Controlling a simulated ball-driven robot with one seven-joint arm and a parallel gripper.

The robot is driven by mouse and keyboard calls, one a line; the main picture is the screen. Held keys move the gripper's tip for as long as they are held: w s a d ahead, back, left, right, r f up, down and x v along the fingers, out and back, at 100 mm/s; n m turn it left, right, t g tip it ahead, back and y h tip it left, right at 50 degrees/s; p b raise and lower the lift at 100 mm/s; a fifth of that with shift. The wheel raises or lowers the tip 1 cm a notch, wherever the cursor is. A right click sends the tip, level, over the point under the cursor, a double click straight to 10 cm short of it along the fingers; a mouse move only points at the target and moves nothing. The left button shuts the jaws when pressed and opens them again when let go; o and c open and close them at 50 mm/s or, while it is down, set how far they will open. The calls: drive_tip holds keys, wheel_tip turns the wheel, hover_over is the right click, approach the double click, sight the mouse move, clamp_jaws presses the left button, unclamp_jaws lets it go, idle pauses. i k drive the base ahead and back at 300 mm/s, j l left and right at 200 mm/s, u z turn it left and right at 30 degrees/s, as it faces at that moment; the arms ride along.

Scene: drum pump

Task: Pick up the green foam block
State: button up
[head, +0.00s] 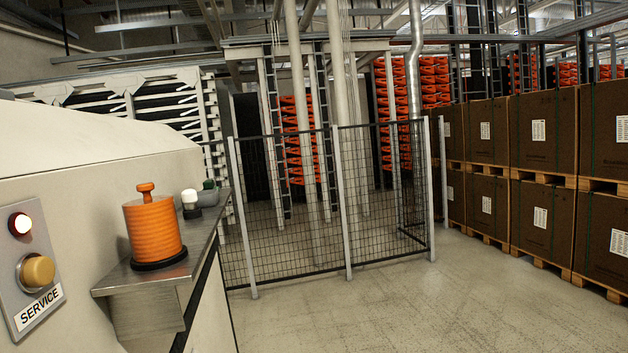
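No clear green foam block shows in the head view. A small grey-green object (208,195) sits at the far end of the metal shelf (140,276), with a darker green top. It is too small to tell whether it is a foam block. An orange ribbed drum (153,232) with a knob on top stands upright on a black base at the near end of the shelf. A small object with a white top and dark lower part (190,203) stands between them. My gripper is not in view.
A beige machine (75,190) fills the left, with a lit red lamp, a yellow button (38,271) and a SERVICE label. A black mesh fence (290,215) stands beyond the shelf. Brown boxes (545,130) on pallets line the right. The floor (430,310) between is clear.

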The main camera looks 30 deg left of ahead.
sight(208, 184)
drive_tip(key=i+l, duration=0.35)
drive_tip(key=i, duration=0.2)
drive_tip(key=i+l, duration=0.35)
drive_tip(key=i, duration=0.2)
drive_tip(key=i+j+u, duration=0.15)
drive_tip(key=i+u, duration=0.2)
drive_tip(key=i, duration=0.2)
drive_tip(key=i+u, duration=0.4)
drive_tip(key=i, duration=0.2)
drive_tip(key=i+l+u, duration=0.2)
drive_tip(key=i+u, duration=0.15)
drive_tip(key=i, duration=0.2)
drive_tip(key=i+j+u, duration=0.2)
drive_tip(key=i+u, duration=0.15)
drive_tip(key=i, duration=0.2)
drive_tip(key=i+u, duration=0.3)
drive_tip(key=i, duration=0.25)
drive_tip(key=i+u, duration=0.35)
drive_tip(key=i, duration=0.2)
